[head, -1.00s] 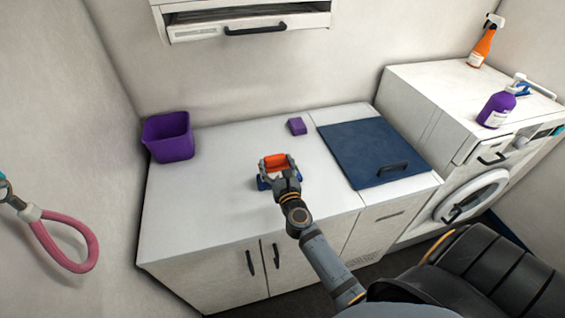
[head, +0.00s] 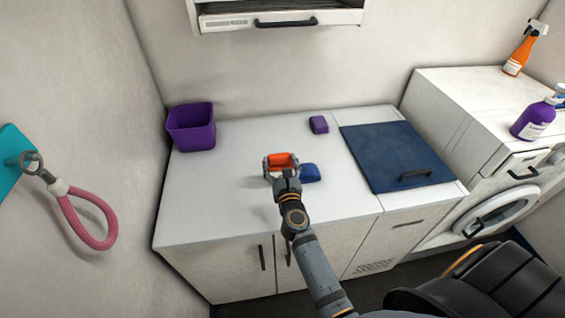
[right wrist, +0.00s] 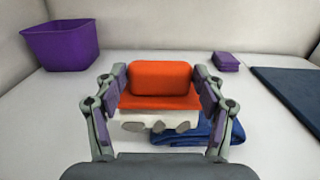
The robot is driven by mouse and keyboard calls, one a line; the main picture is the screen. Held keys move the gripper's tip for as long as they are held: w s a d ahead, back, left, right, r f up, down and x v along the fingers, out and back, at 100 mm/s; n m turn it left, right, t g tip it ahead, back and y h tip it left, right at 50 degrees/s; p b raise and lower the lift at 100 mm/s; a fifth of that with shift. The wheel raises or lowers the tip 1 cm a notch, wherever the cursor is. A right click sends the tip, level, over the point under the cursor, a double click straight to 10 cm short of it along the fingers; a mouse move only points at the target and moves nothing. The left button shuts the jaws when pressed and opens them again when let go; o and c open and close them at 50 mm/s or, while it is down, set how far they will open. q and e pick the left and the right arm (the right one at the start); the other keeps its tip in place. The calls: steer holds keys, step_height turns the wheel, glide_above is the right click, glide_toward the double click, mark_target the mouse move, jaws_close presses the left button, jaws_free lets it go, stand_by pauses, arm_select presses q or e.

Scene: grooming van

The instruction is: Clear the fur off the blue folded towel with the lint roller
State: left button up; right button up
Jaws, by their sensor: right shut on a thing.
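My right gripper (head: 282,167) is shut on the lint roller (head: 283,159), with one finger on each side. In the right wrist view the roller (right wrist: 160,78) has an orange upper part and a white lower part. Several grey tufts (right wrist: 158,127) show along the white part's lower edge; they look like fur. The blue folded towel (head: 310,172) lies on the white counter just right of the gripper. It also shows in the right wrist view (right wrist: 208,134), partly hidden behind the roller and right finger. I cannot tell whether roller and towel touch. My left gripper is out of view.
A purple bin (head: 192,128) stands at the counter's back left. A small purple folded cloth (head: 318,124) lies behind the towel. A dark blue lid with a handle (head: 395,157) covers the right side. The counter's left part (head: 215,200) is clear.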

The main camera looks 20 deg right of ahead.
step_height(320, 180, up, 6)
steer(key=p, duration=0.6)
step_height(320, 180, up, 3)
steer(key=p, duration=0.3)
